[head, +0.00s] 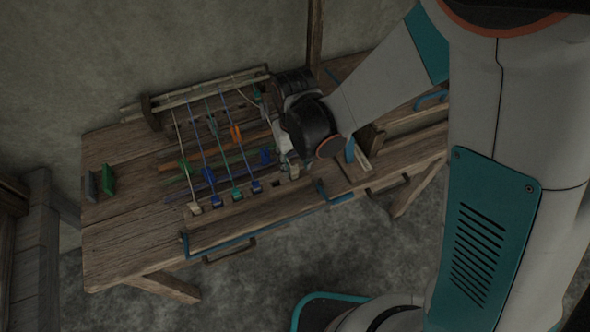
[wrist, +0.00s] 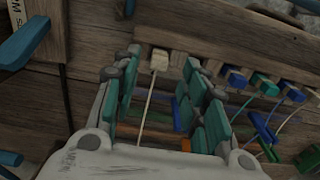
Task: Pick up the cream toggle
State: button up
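A cream toggle (wrist: 159,60) sits at the wooden rail in the wrist view, with a pale cord running from it back between my fingers. My gripper (wrist: 160,75) is open, with one teal-padded finger to each side of the toggle. I see no contact between the pads and the toggle. In the head view my gripper (head: 289,160) is low over the right part of the toggle row, and a pale toggle (head: 293,172) shows partly beside it. Another cream toggle (head: 194,208) sits at the left end of the row.
Blue (wrist: 235,77) and teal (wrist: 264,85) toggles with cords stand along the same rail. Coloured clips (head: 235,132) hang on the cords. A blue-handled part (wrist: 25,42) lies at upper left in the wrist view.

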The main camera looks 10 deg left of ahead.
aim_at(294, 169)
notch_tip(294, 169, down, 5)
jog(key=shift+r+b, duration=0.2)
jog(key=shift+b, duration=0.65)
jog(key=shift+r, duration=0.1)
jog(key=c, duration=0.8)
jog(key=shift+r, duration=0.1)
